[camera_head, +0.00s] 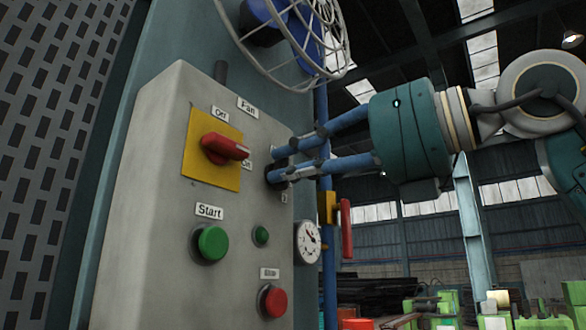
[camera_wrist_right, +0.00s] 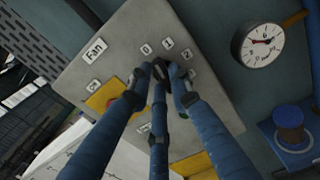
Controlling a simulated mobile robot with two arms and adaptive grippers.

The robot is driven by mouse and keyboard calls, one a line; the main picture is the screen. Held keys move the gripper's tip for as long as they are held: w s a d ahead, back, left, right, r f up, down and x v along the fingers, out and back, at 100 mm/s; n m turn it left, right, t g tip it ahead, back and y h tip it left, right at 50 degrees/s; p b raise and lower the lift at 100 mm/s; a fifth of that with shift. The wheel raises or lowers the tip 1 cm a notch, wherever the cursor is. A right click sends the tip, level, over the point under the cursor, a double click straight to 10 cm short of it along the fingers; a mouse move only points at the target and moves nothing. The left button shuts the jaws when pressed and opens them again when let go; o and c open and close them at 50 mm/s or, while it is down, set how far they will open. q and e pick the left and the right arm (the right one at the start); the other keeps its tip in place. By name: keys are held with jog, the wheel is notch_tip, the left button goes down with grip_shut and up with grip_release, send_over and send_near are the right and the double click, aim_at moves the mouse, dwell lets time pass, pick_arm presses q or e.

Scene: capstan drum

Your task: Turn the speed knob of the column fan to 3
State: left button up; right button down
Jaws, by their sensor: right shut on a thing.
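The fan speed knob (camera_head: 271,176) is a small dark knob on the right part of the grey control panel, mostly hidden behind my fingers in the head view. My right gripper (camera_head: 283,164) reaches in from the right with its blue fingers closed around it. In the right wrist view the knob (camera_wrist_right: 159,70) shows dark between the fingertips of my right gripper (camera_wrist_right: 161,84). Where the knob points cannot be told. My left gripper is out of view.
The grey panel (camera_head: 150,235) also carries a red switch (camera_head: 225,147) on a yellow plate, green buttons and a red stop button (camera_head: 272,301). A caged fan (camera_head: 300,40) is above. A gauge (camera_head: 307,243) and a red-handled valve (camera_head: 346,228) stand to the right.

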jog(key=shift+w+d+f+m+b, duration=0.15)
jog(key=shift+m+b, duration=1.5)
jog(key=shift+m, duration=2.5)
jog(key=shift+w+d+f+m+b, duration=0.15)
jog(key=shift+m+b, duration=1.45)
jog(key=shift+m, duration=2.5)
jog(key=shift+w+d+f+m+b, duration=0.15)
jog(key=shift+m+b, duration=1.5)
jog(key=shift+m, duration=2.5)
jog(key=shift+a, duration=0.15)
jog(key=c, duration=1.6)
grip_release()
jog(key=shift+o, duration=0.2)
jog(key=shift+d+r, duration=0.15)
jog(key=shift+d, duration=0.05)
jog(key=v, duration=1.2)
